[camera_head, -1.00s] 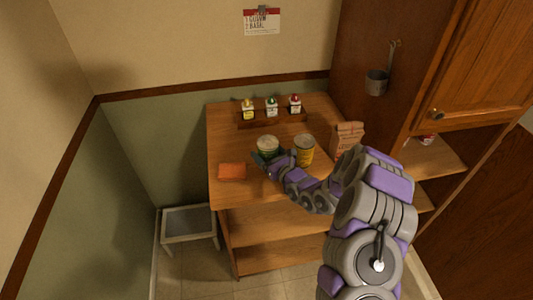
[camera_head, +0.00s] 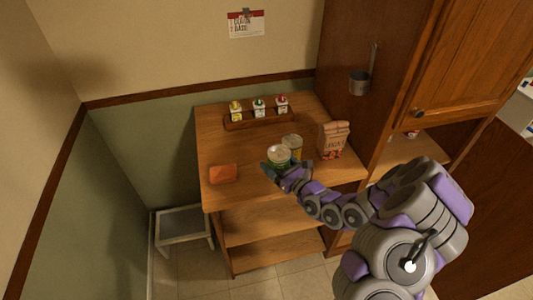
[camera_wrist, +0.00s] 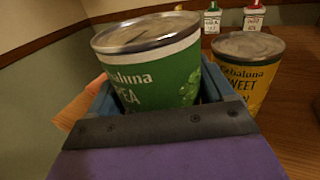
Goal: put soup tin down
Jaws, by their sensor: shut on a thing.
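The green tin (camera_head: 279,156), with a pea label and a silver lid, is held in my gripper (camera_head: 275,169) above or at the wooden counter top (camera_head: 213,147). In the wrist view the green tin (camera_wrist: 155,70) sits tilted between the blue jaws, which are shut on it. I cannot tell whether its base touches the counter. A yellow sweet corn tin (camera_head: 294,143) stands just behind and right of it; in the wrist view the yellow tin (camera_wrist: 247,75) is upright, close to the right jaw. The green tin's lower part is hidden by my gripper.
An orange block-like item (camera_head: 223,174) lies at the counter's front left. Several small bottles stand in a wooden rack (camera_head: 262,119) at the back. Bare counter lies left of the tins.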

